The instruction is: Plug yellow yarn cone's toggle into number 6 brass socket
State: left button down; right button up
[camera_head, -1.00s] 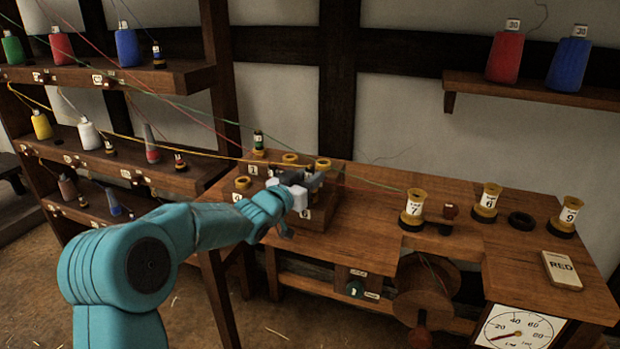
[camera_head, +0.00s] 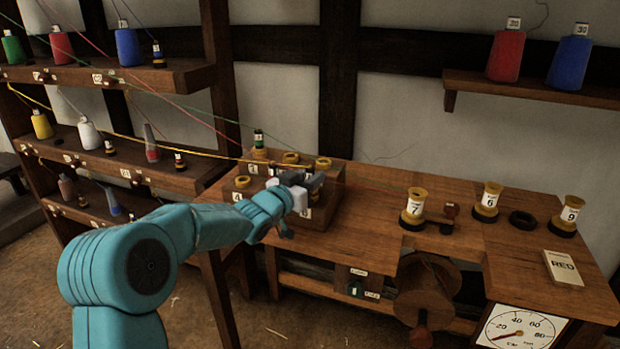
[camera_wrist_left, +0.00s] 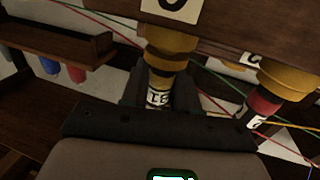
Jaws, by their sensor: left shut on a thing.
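The yellow yarn cone (camera_head: 42,126) stands on the middle shelf at left, its yarn running right to the stepped wooden socket block (camera_head: 325,200). My left gripper (camera_head: 304,187) is at the block's front right, above the number 6 label (camera_head: 307,212). In the left wrist view its jaws (camera_wrist_left: 160,92) are shut around a toggle (camera_wrist_left: 158,98) with a white label and dark band. The toggle lines up with a brass socket (camera_wrist_left: 172,42) under a numbered plate; how deep it sits I cannot tell. The right gripper is out of view.
A red toggle (camera_wrist_left: 264,102) sits at a neighbouring socket close beside the jaws. A green toggle (camera_head: 258,139) stands in the block's back left socket. Threads cross the space from the shelves. Brass spool stands (camera_head: 414,207) are on the bench to the right.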

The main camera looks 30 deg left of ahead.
pick_arm(q)
jog(key=shift+f+b, duration=0.3)
jog(key=shift+f, duration=0.1)
jog(key=c, duration=1.1)
grip_release()
jog(key=shift+s+b, duration=0.3)
jog(key=shift+s, duration=0.25)
jog(key=s+b, duration=0.2)
jog(key=s, duration=0.8)
